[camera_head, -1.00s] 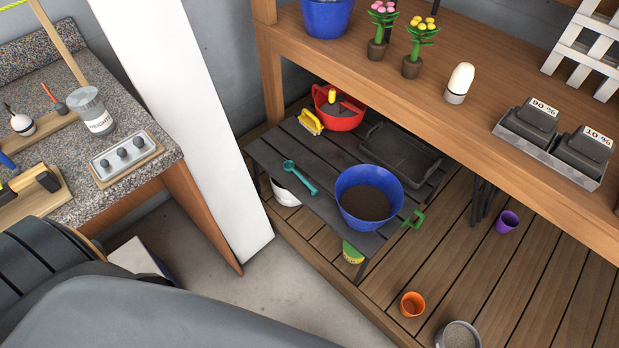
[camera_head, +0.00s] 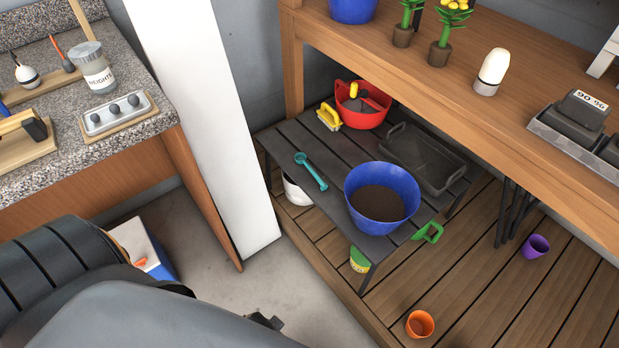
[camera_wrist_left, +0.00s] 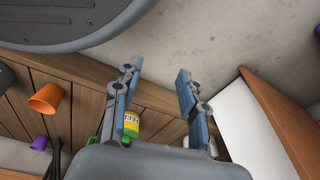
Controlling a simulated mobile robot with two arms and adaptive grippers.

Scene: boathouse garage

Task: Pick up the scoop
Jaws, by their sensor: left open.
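A teal scoop (camera_head: 311,172) lies on the dark slatted low table (camera_head: 325,155), left of a blue bowl of soil (camera_head: 381,195). It is not visible in the left wrist view. My left gripper (camera_wrist_left: 157,82) is open and empty in the left wrist view. Its fingers are spread above the floor and the wooden deck edge, apart from the scoop. In the head view my left arm fills the lower left, with only a small dark part of it showing beyond. My right gripper is in neither view.
A red bowl (camera_head: 362,104) with a yellow-handled tool, a yellow brush (camera_head: 328,117) and a dark tray (camera_head: 422,158) share the low table. A white post (camera_head: 205,120) stands left. An orange cup (camera_head: 420,324) stands on the deck.

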